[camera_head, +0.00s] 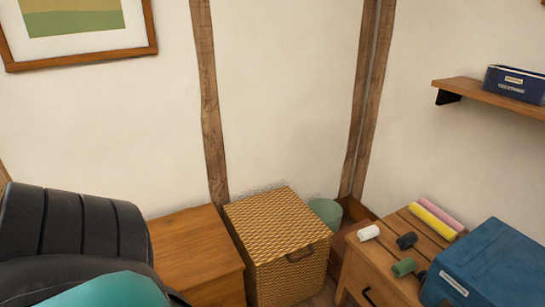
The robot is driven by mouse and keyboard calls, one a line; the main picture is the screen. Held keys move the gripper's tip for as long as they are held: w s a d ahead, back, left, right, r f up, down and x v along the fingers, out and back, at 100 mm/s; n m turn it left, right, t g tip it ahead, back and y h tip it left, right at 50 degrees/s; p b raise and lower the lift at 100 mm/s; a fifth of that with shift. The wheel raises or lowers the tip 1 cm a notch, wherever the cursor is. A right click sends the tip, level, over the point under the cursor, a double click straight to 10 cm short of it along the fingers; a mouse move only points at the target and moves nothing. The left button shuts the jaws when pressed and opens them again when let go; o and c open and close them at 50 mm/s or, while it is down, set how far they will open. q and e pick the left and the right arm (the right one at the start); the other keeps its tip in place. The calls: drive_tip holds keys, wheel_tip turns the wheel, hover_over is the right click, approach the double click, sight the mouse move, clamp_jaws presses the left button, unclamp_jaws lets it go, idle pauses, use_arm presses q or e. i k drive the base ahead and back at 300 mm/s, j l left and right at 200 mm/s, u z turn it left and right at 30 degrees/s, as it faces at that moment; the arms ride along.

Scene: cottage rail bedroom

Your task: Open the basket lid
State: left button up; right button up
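The woven tan basket (288,250) stands on the floor near the corner, at the lower middle of the head view. Its lid (277,218) lies flat on top and looks closed. A dark handle (300,254) shows on its front, just below the lid's edge. Neither of my grippers is in view, so whether they are open or shut is hidden.
A wooden cabinet (192,250) stands close against the basket's left side. A slatted wooden table (378,262) at right holds a blue box (487,262) and several rolls. A green rounded object (326,211) sits behind the basket. Dark and teal shapes fill the lower left.

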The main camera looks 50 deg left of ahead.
sight(271, 226)
drive_tip(key=u, duration=1.35)
drive_tip(key=i+u, duration=0.3)
drive_tip(key=i, duration=0.35)
drive_tip(key=i+l+u, duration=0.15)
drive_tip(key=i+u, duration=0.2)
drive_tip(key=i, duration=0.25)
